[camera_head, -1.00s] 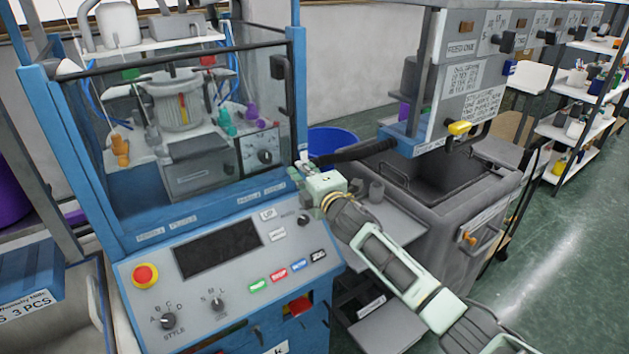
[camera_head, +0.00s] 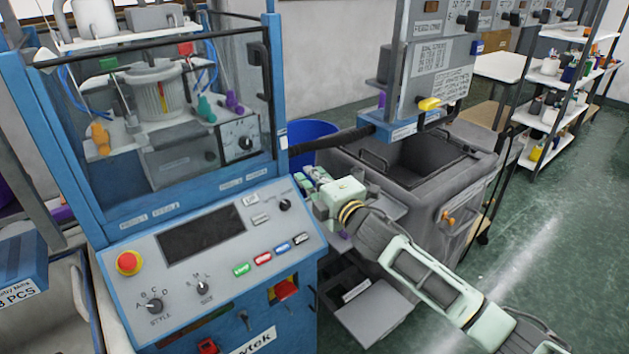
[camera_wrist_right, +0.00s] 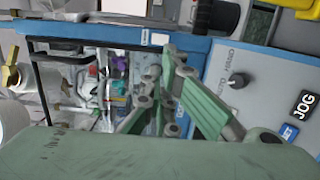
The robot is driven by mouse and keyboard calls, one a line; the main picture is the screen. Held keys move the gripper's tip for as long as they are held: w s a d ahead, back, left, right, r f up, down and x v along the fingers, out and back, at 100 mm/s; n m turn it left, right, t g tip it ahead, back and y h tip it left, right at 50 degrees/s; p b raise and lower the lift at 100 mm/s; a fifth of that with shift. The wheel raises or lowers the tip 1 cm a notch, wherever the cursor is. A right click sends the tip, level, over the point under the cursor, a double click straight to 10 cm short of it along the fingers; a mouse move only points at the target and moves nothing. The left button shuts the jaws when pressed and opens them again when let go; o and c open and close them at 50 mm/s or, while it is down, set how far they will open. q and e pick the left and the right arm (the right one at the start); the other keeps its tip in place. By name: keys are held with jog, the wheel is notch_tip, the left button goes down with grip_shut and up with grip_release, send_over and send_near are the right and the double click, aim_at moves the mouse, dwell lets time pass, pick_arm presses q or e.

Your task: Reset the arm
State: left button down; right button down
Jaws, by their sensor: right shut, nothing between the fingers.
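My right gripper (camera_head: 309,183) is shut and empty. It hangs in the air in front of the right edge of the blue machine (camera_head: 280,120), up and to the right of the panel's top-right black knob (camera_head: 285,205). In the right wrist view its green fingers (camera_wrist_right: 167,62) come together before the machine's frame and clear window. The same panel shows at the right there, with a knob (camera_wrist_right: 239,79) and a black JOG button (camera_wrist_right: 303,104). My left gripper is not in view.
The sloped panel carries a red stop button (camera_head: 129,263), a dark screen (camera_head: 202,234) and colored buttons. A grey bin unit (camera_head: 400,203) stands behind my right arm, with a blue tub (camera_head: 313,131) beyond. Green floor (camera_head: 560,230) is open at right.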

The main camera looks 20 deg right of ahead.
jog(key=s+a+f+m+g+h, duration=0.3)
jog(key=s+f+m+g, duration=0.6)
jog(key=s+f, duration=1.05)
jog(key=s+f+m+g, duration=0.3)
jog(key=s+m, duration=0.1)
jog(key=s, duration=0.8)
jog(key=s+f+m+g, duration=0.2)
jog(key=s+m, duration=0.3)
jog(key=s, duration=0.6)
notch_tip(320, 180, down, 29)
jog(key=s+g+b, duration=0.2)
jog(key=s+b, duration=0.1)
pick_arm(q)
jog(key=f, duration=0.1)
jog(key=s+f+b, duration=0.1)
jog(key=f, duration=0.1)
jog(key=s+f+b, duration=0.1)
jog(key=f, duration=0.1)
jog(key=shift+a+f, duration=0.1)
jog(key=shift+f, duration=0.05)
pick_arm(e)
jog(key=s+d+f, duration=0.2)
jog(key=s+f, duration=1.4)
jog(key=f, duration=0.2)
jog(key=shift+s+d+f+g, duration=0.3)
jog(key=shift+f+g, duration=0.05)
jog(key=shift+g, duration=0.05)
